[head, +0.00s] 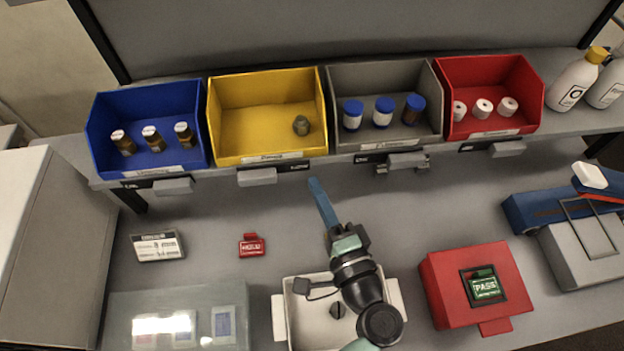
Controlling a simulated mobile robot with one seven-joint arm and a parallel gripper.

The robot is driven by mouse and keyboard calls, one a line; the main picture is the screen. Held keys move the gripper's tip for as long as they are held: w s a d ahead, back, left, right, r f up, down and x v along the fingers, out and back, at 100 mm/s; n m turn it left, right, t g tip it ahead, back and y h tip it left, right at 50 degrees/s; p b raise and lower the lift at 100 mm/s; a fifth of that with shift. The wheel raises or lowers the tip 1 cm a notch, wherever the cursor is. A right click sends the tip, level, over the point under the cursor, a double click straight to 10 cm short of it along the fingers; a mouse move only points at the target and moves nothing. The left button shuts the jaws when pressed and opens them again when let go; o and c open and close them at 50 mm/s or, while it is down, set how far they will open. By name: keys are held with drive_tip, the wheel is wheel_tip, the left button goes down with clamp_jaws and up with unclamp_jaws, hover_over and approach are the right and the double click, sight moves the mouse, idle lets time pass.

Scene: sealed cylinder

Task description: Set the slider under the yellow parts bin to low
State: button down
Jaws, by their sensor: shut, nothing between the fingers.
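The yellow parts bin (230,128) stands on the shelf, second from the left, with one small grey-green item in it. Under its front edge is a dark slider strip (290,169) with a pale grey knob (257,176). The knob sits at the left part of the strip. Small white lettering shows at the strip's right end, too small to read; the left end is hidden by the knob. My gripper (316,186) has narrow blue fingers, shut and empty. Its tips are below and to the right of the strip in the picture, apparently apart from the knob.
Blue (104,143), grey (345,132) and red (530,107) bins flank it, their slider knobs toward the right. Below are a red tag (252,246), a label stand (157,246), a white tray (280,318) under my arm, and a red PASS box (447,300). Bottles stand far right.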

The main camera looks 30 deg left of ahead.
drive_tip(key=b+v, duration=0.1)
drive_tip(key=v, duration=0.6)
drive_tip(key=shift+s, duration=0.5)
drive_tip(key=w+d+r+n+t+h, duration=0.2)
drive_tip(key=w+r+n+h, duration=0.15)
drive_tip(key=w+r, duration=0.55)
drive_tip(key=w+d+r+n+t+h, duration=0.2)
drive_tip(key=w+r+n+t+h, duration=0.3)
drive_tip(key=r, duration=0.8)
drive_tip(key=s+d+r+t+h, duration=0.1)
drive_tip(key=s+r+t, duration=0.1)
drive_tip(key=r, duration=0.8)
drive_tip(key=s+d+r+t+h, duration=0.1)
drive_tip(key=s+r+t+h, duration=0.1)
drive_tip(key=r, duration=0.8)
drive_tip(key=s+d+r+t+h, duration=0.1)
drive_tip(key=s+r+t, duration=0.3)
drive_tip(key=r, duration=0.6)
drive_tip(key=shift+s+r+h, duration=0.3)
drive_tip(key=shift+s+h, duration=0.15)
drive_tip(key=shift+s, duration=0.6)
